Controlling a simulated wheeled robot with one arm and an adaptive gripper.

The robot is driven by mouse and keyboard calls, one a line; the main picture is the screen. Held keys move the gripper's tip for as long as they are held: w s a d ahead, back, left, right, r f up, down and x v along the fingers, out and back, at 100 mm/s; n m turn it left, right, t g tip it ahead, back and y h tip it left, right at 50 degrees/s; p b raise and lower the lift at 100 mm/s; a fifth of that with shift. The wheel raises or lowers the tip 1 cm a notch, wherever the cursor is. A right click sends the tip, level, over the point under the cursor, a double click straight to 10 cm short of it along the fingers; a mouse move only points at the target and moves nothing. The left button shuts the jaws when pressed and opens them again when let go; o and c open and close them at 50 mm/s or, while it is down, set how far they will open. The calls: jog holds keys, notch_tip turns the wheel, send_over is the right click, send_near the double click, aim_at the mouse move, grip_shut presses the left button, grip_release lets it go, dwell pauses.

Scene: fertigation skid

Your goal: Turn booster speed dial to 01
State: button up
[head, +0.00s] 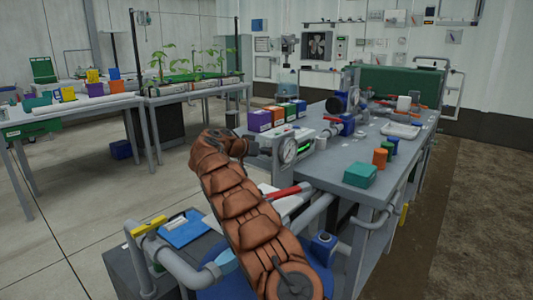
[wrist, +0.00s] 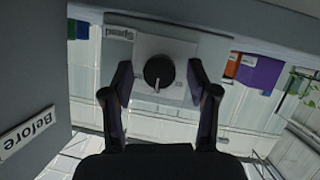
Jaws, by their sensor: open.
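In the wrist view, a round black dial (wrist: 158,70) sits on a pale square plate (wrist: 185,48) on a grey panel. A light pointer mark on it points down in the picture, slightly left. A label reading "Speed" (wrist: 119,34) is upside down beside it; no numbers are readable. My gripper (wrist: 159,77) is open, with one finger on each side of the dial and visible gaps; I cannot tell its depth from the dial. In the head view my gripper (head: 246,147) is at the left of the gauge unit (head: 289,151), and the dial is hidden there.
A "Before" sign (wrist: 27,132) is on a grey surface at left in the wrist view. In the head view, colored boxes (head: 278,115) stand behind the gauge unit.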

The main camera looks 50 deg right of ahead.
jog(key=shift+c, duration=0.3)
grip_shut()
jog(key=shift+a+n+p, duration=0.1)
jog(key=shift+n+p, duration=0.2)
jog(key=shift+p, duration=0.25)
jog(key=shift+w+f+n+g+h+p, duration=0.1)
jog(key=shift+n+g+h+p, duration=0.5)
jog(key=shift+n+p, duration=0.95)
jog(key=shift+w+f+n+g+h+p, duration=0.1)
jog(key=shift+n+g+h+p, duration=0.15)
jog(key=shift+n+g+p, duration=1.25)
jog(key=shift+f+n+g+h+p, duration=0.1)
jog(key=shift+n+h+p, duration=0.35)
jog(key=shift+n+p, duration=1.15)
jog(key=shift+m+p, duration=0.45)
jog(key=shift+p, duration=0.15)
